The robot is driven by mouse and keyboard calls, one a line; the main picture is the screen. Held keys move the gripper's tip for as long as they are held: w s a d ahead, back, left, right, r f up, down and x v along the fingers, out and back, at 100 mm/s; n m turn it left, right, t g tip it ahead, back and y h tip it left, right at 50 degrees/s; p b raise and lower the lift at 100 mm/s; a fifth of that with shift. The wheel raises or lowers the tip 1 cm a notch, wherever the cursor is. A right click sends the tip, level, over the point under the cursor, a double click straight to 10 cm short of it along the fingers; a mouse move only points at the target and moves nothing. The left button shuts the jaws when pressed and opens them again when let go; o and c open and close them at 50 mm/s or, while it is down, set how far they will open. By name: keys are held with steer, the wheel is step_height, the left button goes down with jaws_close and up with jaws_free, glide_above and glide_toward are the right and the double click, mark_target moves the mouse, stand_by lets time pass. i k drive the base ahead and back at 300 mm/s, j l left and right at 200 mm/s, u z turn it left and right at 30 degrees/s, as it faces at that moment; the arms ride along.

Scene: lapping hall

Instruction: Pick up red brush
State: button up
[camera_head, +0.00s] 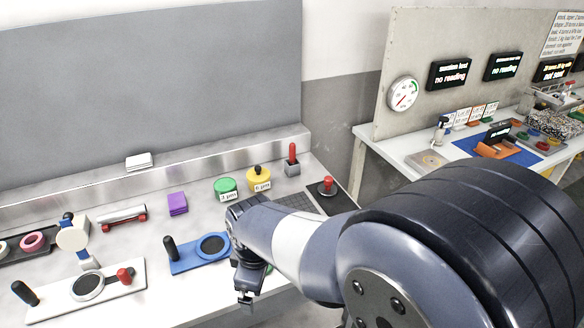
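A red upright handle (292,153) stands in a small grey block at the back right of the near bench; it may be the red brush, but its bristles are not visible. A red-knobbed piece (327,184) stands on a dark mat to its right and nearer. My gripper (245,297) points down near the bench's front edge, nearer than and left of both red pieces and apart from them. Its fingers are small and dark, and I cannot tell whether they are open. My arm covers the lower right of the view.
A blue plate with a black handle (187,262) lies left of my gripper. Green (225,187) and yellow (259,179) round pieces, a purple block (177,204) and a white plate with black and red knobs (60,306) share the bench. A second table (390,150) stands right.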

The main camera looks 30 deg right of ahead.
mark_target(292, 147)
steer(key=i+l, duration=0.1)
steer(key=l, duration=0.25)
steer(key=i+l+z, duration=0.1)
steer(key=l, duration=0.3)
steer(key=i+l, duration=0.1)
steer(key=l, duration=0.25)
steer(key=i+l+z, duration=0.1)
steer(key=l, duration=0.25)
